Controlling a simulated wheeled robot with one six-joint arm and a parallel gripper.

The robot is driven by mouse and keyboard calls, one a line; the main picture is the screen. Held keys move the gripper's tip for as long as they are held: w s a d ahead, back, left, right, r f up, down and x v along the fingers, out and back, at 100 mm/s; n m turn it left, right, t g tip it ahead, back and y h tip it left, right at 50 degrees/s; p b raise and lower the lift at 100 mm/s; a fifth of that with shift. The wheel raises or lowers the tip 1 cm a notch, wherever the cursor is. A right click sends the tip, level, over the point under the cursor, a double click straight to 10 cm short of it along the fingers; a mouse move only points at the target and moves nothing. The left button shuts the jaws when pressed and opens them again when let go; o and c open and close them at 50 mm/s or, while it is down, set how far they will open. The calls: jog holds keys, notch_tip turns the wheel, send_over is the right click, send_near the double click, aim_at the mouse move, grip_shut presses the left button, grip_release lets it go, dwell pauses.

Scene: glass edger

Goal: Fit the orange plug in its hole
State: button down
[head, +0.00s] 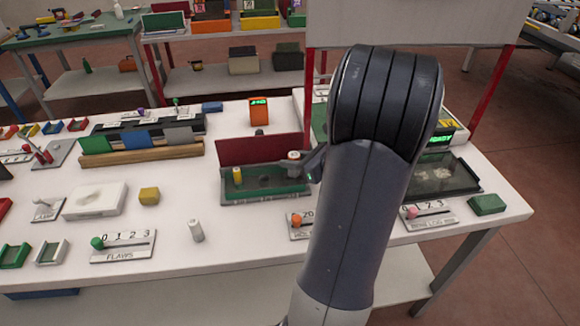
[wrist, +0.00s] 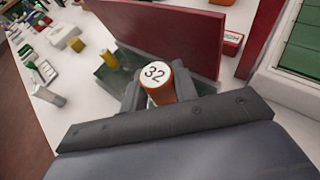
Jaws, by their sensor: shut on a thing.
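The orange plug (wrist: 161,90), with a white top marked 32, stands between the jaws of my gripper (wrist: 160,96). In the head view the orange plug (head: 293,156) shows at the right part of the green block (head: 240,198), in front of the red upright panel (head: 255,149). My gripper (head: 312,162) reaches it from the right and is shut on it. The plug's lower end is hidden, so I cannot tell whether it is above a hole or in one. A dark hole (head: 264,181) shows mid-block. A yellow plug (head: 237,175) stands at the block's left.
A grey-white cylinder (head: 195,230) stands in front of the block, and a yellow cube (head: 149,196) lies to its left. Slider panels (head: 123,246) line the front edge. A glass-topped dark box (head: 440,178) is at right. My arm hides the table's middle right.

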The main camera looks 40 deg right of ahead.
jog(key=shift+w+a, duration=0.1)
jog(key=shift+w, duration=0.2)
jog(key=shift+w+a+f, duration=0.1)
jog(key=shift+w+f, duration=0.1)
jog(key=shift+f, duration=0.65)
jog(key=shift+w+f, duration=0.15)
jog(key=shift+f, duration=0.7)
jog(key=shift+f, duration=0.15)
jog(key=c, duration=1.4)
grip_release()
jog(key=v, duration=1.2)
jog(key=shift+s, duration=0.1)
